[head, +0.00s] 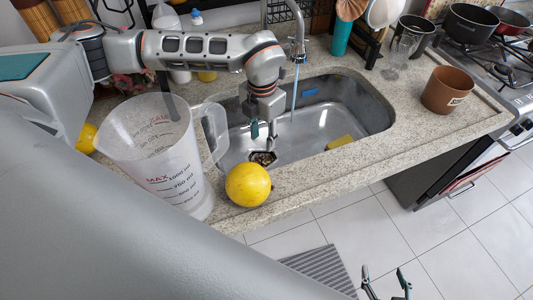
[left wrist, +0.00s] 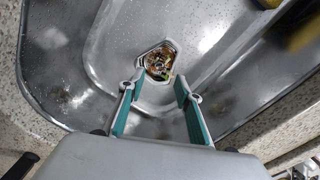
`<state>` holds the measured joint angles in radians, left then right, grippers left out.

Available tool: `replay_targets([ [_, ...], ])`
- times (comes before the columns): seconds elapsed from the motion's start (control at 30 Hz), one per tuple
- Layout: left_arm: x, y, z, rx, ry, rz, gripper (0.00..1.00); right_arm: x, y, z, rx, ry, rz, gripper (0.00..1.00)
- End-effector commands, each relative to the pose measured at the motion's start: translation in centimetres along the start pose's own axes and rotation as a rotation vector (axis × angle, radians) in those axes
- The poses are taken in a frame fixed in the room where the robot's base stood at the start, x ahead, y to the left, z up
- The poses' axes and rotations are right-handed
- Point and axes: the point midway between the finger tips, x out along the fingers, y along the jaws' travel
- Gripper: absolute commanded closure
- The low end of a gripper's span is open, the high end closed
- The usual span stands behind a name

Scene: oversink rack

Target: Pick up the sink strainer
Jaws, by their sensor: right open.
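The sink strainer (head: 263,158) sits low in the steel sink near its front left edge, with brownish bits of food in it. In the left wrist view the strainer (left wrist: 159,63) lies in the drain, just beyond the fingertips. My left gripper (head: 259,132) points down into the sink above the strainer. In the left wrist view my left gripper (left wrist: 157,86) is open, its two teal-lined fingers apart with nothing between them. My right gripper (head: 386,283) is open and empty, over the floor at the bottom of the head view.
A yellow sponge (head: 341,143) lies on the right of the sink (head: 362,104). A running faucet (head: 299,47) stands behind. A large measuring jug (head: 165,170) and a yellow fruit (head: 248,185) stand at the front left. A brown pot (head: 443,91) stands on the right counter.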

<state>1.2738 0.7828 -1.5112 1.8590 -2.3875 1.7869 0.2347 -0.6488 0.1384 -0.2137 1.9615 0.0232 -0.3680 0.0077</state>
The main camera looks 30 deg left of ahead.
Motion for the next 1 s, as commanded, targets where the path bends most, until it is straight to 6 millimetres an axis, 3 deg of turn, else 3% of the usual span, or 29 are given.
replay_targets([
  [0.37, 3.5, 0.0, 0.0, 0.001, 0.003, -0.002, 0.66, 0.0, 0.1, 0.0, 0.001, 0.000, 0.001, 0.41],
  [0.6, 6.9, 0.1, 0.1, 0.001, 0.003, -0.003, 0.66, 0.0, 0.1, 0.0, 0.002, 0.001, 0.001, 0.41],
  [0.87, 7.3, 0.1, 0.2, 0.002, -0.001, -0.002, 0.66, 0.0, 0.0, 0.0, 0.002, 0.001, 0.000, 0.41],
  [1.0, 7.3, 0.1, 0.2, 0.002, -0.001, -0.002, 1.00, 0.0, 0.0, 0.0, 0.002, 0.001, 0.000, 0.41],
])
